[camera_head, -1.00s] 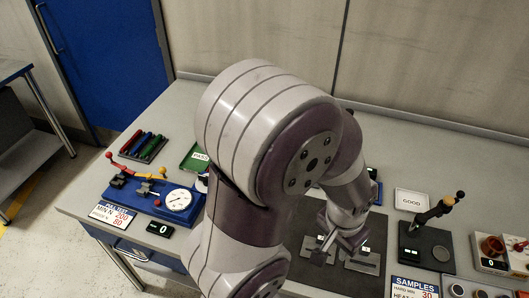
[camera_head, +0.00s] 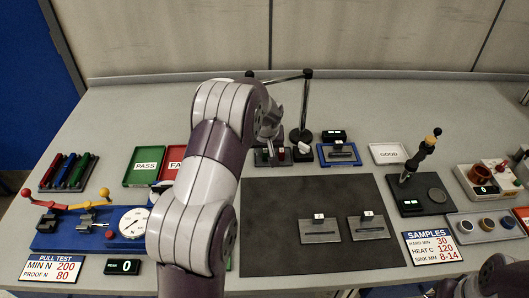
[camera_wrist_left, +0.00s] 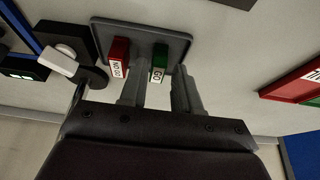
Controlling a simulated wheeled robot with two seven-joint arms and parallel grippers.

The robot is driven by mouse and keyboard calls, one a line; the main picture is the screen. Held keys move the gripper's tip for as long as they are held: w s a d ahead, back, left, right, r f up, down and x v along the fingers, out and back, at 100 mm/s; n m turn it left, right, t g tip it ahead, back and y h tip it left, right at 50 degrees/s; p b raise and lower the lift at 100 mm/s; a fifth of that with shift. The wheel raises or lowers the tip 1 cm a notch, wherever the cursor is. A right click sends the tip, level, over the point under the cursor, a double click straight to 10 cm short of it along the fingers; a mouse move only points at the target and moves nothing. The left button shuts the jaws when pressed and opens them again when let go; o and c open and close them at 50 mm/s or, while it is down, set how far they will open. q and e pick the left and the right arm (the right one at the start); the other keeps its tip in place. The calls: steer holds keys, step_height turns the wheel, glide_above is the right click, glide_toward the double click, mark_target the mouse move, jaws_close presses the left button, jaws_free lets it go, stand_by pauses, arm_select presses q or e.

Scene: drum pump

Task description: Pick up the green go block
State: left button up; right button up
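The green GO block (camera_wrist_left: 159,62) stands on a dark grey tray (camera_wrist_left: 180,32) beside a red NO GO block (camera_wrist_left: 119,55) in the left wrist view. My left gripper (camera_wrist_left: 158,86) is open, with its two fingers apart and pointing at the green block. The block shows just beyond the gap between the fingertips, and nothing is held. In the head view my left gripper (camera_head: 272,132) is by the small tray (camera_head: 262,159) at the back of the bench, where my arm hides the green block. My right gripper is not clearly in view; only part of that arm shows at bottom right.
A black stand (camera_head: 302,134) with a thin crossbar is close right of the gripper. Green PASS (camera_head: 131,178) and red FAIL (camera_head: 165,172) trays lie left. A dark mat (camera_head: 300,255) with two small plates lies in front. A GOOD tray (camera_head: 388,153) is farther right.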

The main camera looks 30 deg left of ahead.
mark_target(265, 151)
arm_select(q)
steer(key=x, duration=0.3)
steer(key=shift+w, duration=0.1)
jaws_close()
steer(key=shift+r, duration=0.15)
